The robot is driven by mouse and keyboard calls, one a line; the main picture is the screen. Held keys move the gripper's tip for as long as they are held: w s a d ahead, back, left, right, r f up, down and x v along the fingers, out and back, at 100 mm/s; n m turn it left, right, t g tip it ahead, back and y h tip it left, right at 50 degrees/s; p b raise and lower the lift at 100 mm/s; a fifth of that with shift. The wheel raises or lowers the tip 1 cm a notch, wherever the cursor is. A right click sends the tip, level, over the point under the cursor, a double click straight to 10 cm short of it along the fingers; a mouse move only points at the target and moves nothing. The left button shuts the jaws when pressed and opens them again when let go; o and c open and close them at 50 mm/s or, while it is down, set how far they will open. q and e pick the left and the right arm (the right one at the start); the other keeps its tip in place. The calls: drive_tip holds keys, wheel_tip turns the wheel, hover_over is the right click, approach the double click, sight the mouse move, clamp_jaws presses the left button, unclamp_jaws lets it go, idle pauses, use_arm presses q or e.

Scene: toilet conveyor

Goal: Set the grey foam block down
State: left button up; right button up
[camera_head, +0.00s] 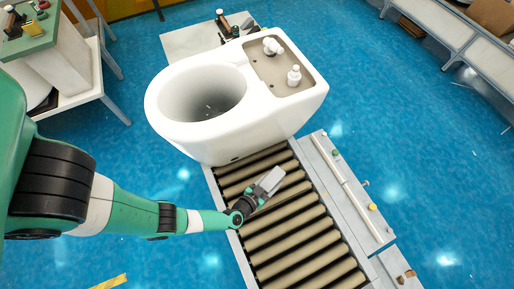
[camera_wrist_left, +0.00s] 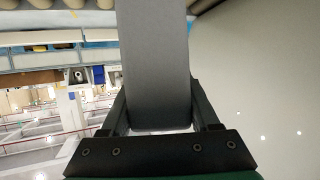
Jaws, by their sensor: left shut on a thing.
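My left gripper (camera_head: 252,200) is over the roller conveyor, just in front of the white toilet (camera_head: 225,100). It is shut on the grey foam block (camera_head: 271,179), which sticks out from the fingers toward the upper right. In the left wrist view the block (camera_wrist_left: 155,65) stands between the two dark fingers (camera_wrist_left: 160,110) and fills the middle of the picture. The smooth pale surface at the right of that view is probably the toilet's side. I cannot tell whether the block touches the rollers. My right gripper is in neither view.
The conveyor's tan rollers (camera_head: 300,232) are bare in front of the toilet. A grey side rail (camera_head: 352,195) with small buttons runs along the right. Two white fittings stand in the toilet's tank recess (camera_head: 284,68). A table (camera_head: 75,50) is at upper left.

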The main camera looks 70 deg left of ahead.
use_arm(q)
drive_tip(key=s+a+b, duration=0.1)
drive_tip(key=a+b, duration=0.5)
drive_tip(key=a, duration=0.7)
wheel_tip(320, 180, down, 7)
drive_tip(key=b, duration=0.6)
drive_tip(key=shift+a+f, duration=0.1)
drive_tip(key=shift+a, duration=0.2)
drive_tip(key=shift+f, duration=0.1)
drive_tip(key=o, duration=1)
drive_tip(key=shift+o, duration=0.2)
